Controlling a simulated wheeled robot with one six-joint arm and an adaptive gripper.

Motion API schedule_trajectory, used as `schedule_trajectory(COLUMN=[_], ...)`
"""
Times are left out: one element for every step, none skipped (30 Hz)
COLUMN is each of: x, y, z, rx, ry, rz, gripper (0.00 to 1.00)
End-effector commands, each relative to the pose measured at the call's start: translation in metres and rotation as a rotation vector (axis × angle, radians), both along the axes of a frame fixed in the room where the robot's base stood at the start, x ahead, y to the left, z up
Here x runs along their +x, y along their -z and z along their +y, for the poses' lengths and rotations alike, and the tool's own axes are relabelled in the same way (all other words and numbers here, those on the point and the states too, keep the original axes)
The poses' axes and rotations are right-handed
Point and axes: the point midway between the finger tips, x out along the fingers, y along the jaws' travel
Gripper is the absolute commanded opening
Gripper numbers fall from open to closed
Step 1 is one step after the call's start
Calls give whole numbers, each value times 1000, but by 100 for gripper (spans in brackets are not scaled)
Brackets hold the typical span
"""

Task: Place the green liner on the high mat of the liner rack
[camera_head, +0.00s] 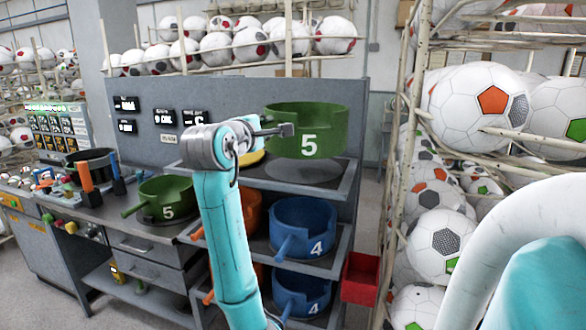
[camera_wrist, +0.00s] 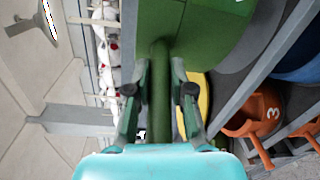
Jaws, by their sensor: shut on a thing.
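A green liner (camera_head: 305,118) marked 5 is held by its handle in my gripper (camera_head: 283,131). It looks roughly upright, over the top shelf of the liner rack (camera_head: 345,183). A dark round high mat (camera_head: 303,171) lies on that shelf beneath the liner. The liner appears raised above it, though the exact gap is hard to judge. In the wrist view, my gripper's fingers (camera_wrist: 160,92) close on the green handle (camera_wrist: 160,118), and the liner body (camera_wrist: 200,30) fills the top.
A second green liner (camera_head: 168,198) marked 5 sits on the bench at left. A yellow liner (camera_head: 250,158) is partly hidden beside the mat. Blue liners (camera_head: 302,226) and orange liners (camera_wrist: 258,110) fill lower shelves. A red bin (camera_head: 360,278) hangs at the rack's right.

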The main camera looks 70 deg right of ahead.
Motion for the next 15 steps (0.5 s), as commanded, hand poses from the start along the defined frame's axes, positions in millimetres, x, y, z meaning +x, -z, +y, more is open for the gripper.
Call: schedule_trajectory(x=[0, 0, 0, 0, 0, 0, 0, 0, 0, 0, 0, 0, 0, 0, 0], y=[10, 15, 22, 27, 31, 36, 39, 41, 44, 46, 47, 49, 50, 52, 56], z=[0, 0, 0, 0, 0, 0, 0, 0, 0, 0, 0, 0, 0, 0, 0], rx=[0, 1, 1, 1, 0, 0, -1, -1, -1, -1, -1, -1, -1, 0, 0], ry=[0, 0, 0, 0, 0, 0, 0, 0, 0, 0, 0, 0, 0, 0, 0], rz=[3, 2, 3, 3, 2, 2, 1, 1, 1, 1, 0, 0, 0, 0, 0], gripper=[0, 0, 0, 0, 0, 0, 0, 0, 0, 0, 0, 0, 0, 0, 0])
